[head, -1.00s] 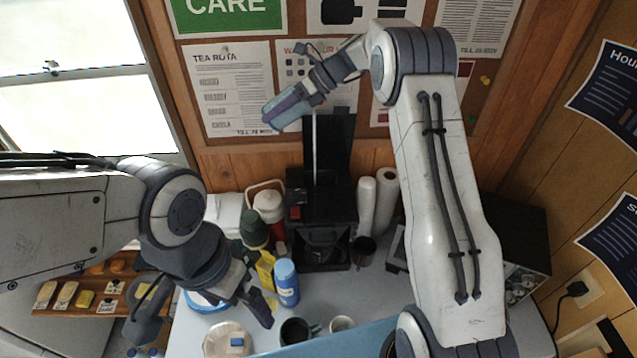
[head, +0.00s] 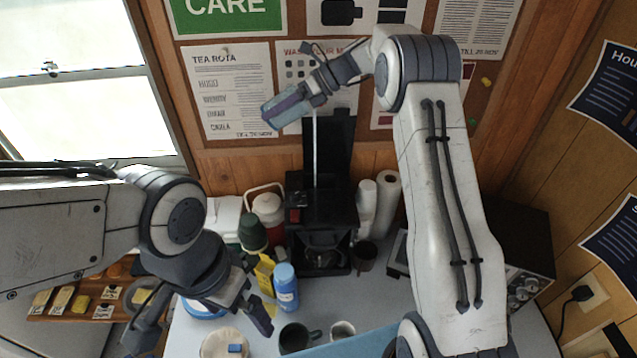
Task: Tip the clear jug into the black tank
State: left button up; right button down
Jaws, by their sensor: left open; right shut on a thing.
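My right gripper (head: 292,104) is shut on the clear jug (head: 284,113), high in front of the notice board. The jug looks pale blue, is strongly tilted, and is partly hidden by the fingers. A thin pale stream falls from beside it into the top of the black coffee machine. The machine's black tank (head: 318,192) lies under its raised lid (head: 331,143); the water level inside cannot be seen. My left gripper (head: 205,322) is open and empty over the left of the counter, apart from the machine.
A blue bottle (head: 286,286), a green-lidded flask (head: 252,233) and a red-and-white jug (head: 267,207) stand left of the machine. Paper rolls (head: 387,195) stand to its right. A dark mug (head: 294,337) and a pale mug (head: 342,330) are in front.

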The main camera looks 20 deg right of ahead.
jog(key=shift+d+r+y+b, duration=0.35)
jog(key=shift+r+y+b, duration=0.5)
jog(key=shift+b, duration=1)
jog(key=shift+d+r+y+b, duration=0.2)
jog(key=shift+d+y+b, duration=0.15)
jog(key=shift+y, duration=0.2)
jog(key=shift+s+d+r+y+p, duration=0.15)
jog(key=shift+d+r+y+p, duration=0.25)
jog(key=shift+d+y+p, duration=0.35)
jog(key=shift+d+f+y, duration=0.25)
jog(key=shift+d+y, duration=0.1)
jog(key=shift+y, duration=0.3)
dwell(0.4)
